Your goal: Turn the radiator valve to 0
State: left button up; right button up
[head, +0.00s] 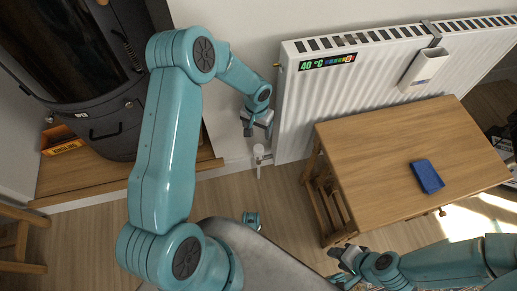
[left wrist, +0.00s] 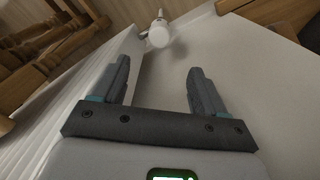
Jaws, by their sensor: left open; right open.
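The white radiator valve (head: 259,151) sits at the lower left corner of the white radiator (head: 300,110) in the head view. It also shows as a white rounded knob (left wrist: 160,34) at the top of the left wrist view. Its number marks cannot be read. My left gripper (head: 257,128) is just above the valve in the head view. In the left wrist view it is open and empty, with the valve beyond the fingertips, apart from them. My right gripper (head: 342,258) is open below the table's front left corner, away from the valve. A display (head: 327,62) on the radiator reads 40 °C.
A wooden table (head: 400,140) with a blue item (head: 427,177) on it stands right of the valve. A dark stove (head: 80,60) stands on a wooden platform at the left. A white holder (head: 424,68) hangs on the radiator.

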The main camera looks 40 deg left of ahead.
pick_arm(q)
notch_tip(320, 180, down, 16)
jog(key=n+b, duration=0.2)
jog(key=n, duration=0.3)
jog(key=n+b, duration=0.2)
jog(key=n, duration=0.3)
jog(key=shift+w+d+f+n, duration=0.1)
jog(key=shift+w+f+n, duration=0.1)
jog(key=shift+n, duration=0.2)
jog(key=c, duration=1)
